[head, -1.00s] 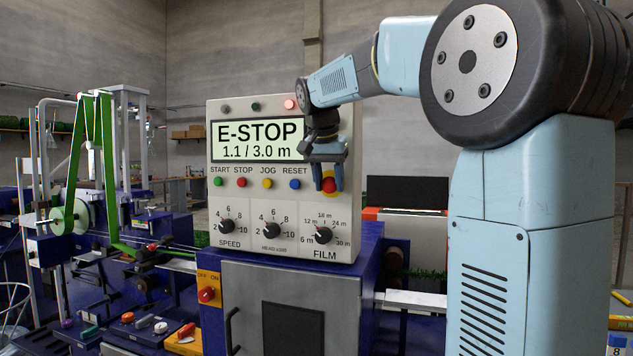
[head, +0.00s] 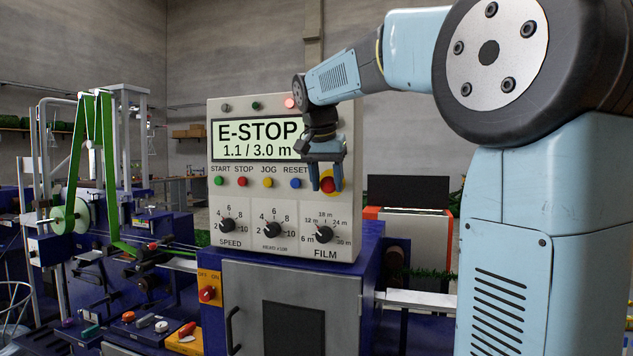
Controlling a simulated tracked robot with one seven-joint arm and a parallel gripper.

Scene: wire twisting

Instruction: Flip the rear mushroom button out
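A red mushroom button (head: 327,185) on a yellow ring sits at the right of the grey control panel (head: 350,215). The panel's display (head: 258,141) reads "E-STOP" and "1.1 / 3.0 m". My gripper (head: 327,176) is at this button, pointing down, with its fingers apart. One finger is just left of the red cap and the other is at its upper right. The cap shows between and below the fingers, and part of the yellow ring shows at its right. I cannot tell whether the fingers touch it.
Several small coloured buttons (head: 242,182) and black dials (head: 323,234) are close by on the panel. A yellow OFF/ON box (head: 210,287) is below left. Another yellow box (head: 185,341) with a red part stands at the lower left.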

